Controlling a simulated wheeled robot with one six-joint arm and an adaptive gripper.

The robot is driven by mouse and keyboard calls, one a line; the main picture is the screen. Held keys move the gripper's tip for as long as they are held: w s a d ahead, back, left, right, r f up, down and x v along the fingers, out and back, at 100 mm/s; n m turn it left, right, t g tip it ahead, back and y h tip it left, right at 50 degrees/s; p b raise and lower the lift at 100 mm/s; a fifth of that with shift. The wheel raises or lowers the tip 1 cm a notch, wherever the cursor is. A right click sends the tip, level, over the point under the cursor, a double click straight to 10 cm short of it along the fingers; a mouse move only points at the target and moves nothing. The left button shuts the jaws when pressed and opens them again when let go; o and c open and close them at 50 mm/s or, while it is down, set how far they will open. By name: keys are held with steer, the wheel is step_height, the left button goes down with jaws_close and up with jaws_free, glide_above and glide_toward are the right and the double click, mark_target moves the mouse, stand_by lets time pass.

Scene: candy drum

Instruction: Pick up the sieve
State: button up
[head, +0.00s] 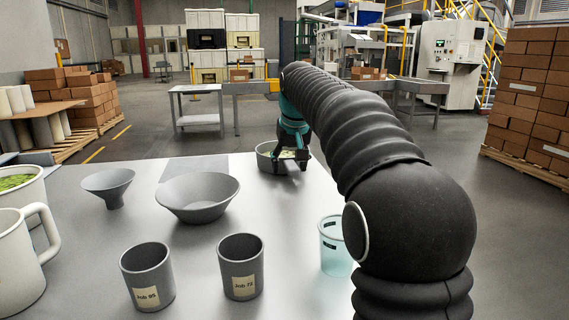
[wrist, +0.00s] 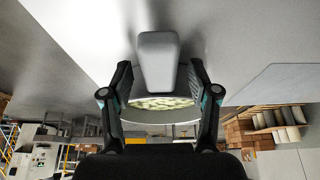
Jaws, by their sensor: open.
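The sieve (head: 263,162) is a round grey vessel with pale green pieces inside, near the far edge of the table. My gripper (head: 293,157) is at its right side and partly hides it. In the wrist view, a thick grey handle (wrist: 158,62) lies between the two open fingers of my gripper (wrist: 160,78), with a gap on each side. The rim and pale green contents show beyond it, low between the fingers. The sieve's underside is hidden.
A grey funnel (head: 108,185) and wide bowl (head: 198,195) stand left on the table (head: 90,250). Grey cups labelled Job 95 (head: 148,277) and Job 72 (head: 241,265) stand in front. A teal clear beaker (head: 333,250) is beside my arm. A white jug (head: 20,262) is far left.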

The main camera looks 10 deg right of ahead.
steer(key=shift+w+f, duration=0.15)
steer(key=shift+f, duration=0.3)
jaws_close()
steer(key=shift+r, duration=0.2)
